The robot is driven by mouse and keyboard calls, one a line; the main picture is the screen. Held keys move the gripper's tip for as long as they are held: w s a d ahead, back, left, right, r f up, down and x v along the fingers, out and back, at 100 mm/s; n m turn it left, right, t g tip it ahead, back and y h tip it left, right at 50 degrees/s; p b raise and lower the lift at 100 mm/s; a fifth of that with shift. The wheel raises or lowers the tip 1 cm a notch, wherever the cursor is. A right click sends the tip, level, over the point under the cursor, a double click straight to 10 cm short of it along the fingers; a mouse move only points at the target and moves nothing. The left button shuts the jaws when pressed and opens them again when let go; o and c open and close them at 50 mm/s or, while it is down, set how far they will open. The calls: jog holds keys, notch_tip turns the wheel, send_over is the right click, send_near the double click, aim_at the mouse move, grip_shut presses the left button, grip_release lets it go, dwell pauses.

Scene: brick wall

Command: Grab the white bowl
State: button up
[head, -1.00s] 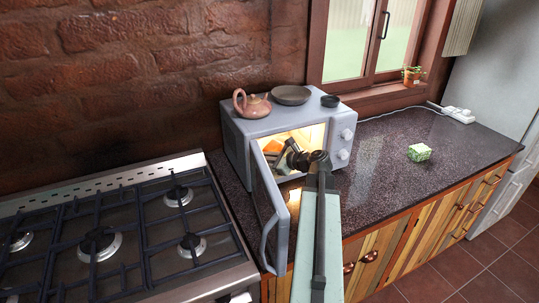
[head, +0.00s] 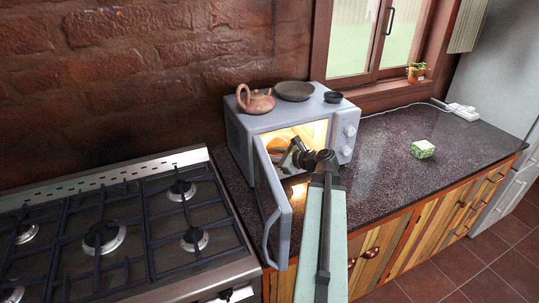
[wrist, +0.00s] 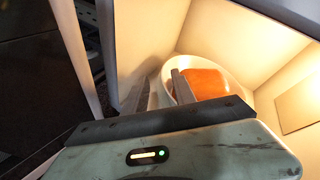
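The white bowl (wrist: 166,76) is inside the lit microwave (head: 262,121), with an orange item (wrist: 208,82) in it. In the wrist view its pale rim curves around the orange item. My gripper (wrist: 160,82) is open, its two fingers apart at the bowl's near left side. The bowl's left wall appears to lie between the fingers; I cannot tell whether either touches it. In the head view my gripper (head: 292,152) reaches through the microwave opening and hides most of the bowl.
The microwave door (head: 271,205) stands open just left of my arm. A teapot (head: 256,101), a grey plate (head: 294,91) and a small dark bowl (head: 333,97) sit on top. A gas stove (head: 110,235) is left.

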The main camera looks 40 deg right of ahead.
jog(key=p+v, duration=0.2)
jog(key=v, duration=0.4)
jog(key=shift+s, duration=0.25)
jog(key=shift+o, duration=0.3)
jog(key=shift+d+r, duration=0.1)
jog(key=shift+r, duration=0.1)
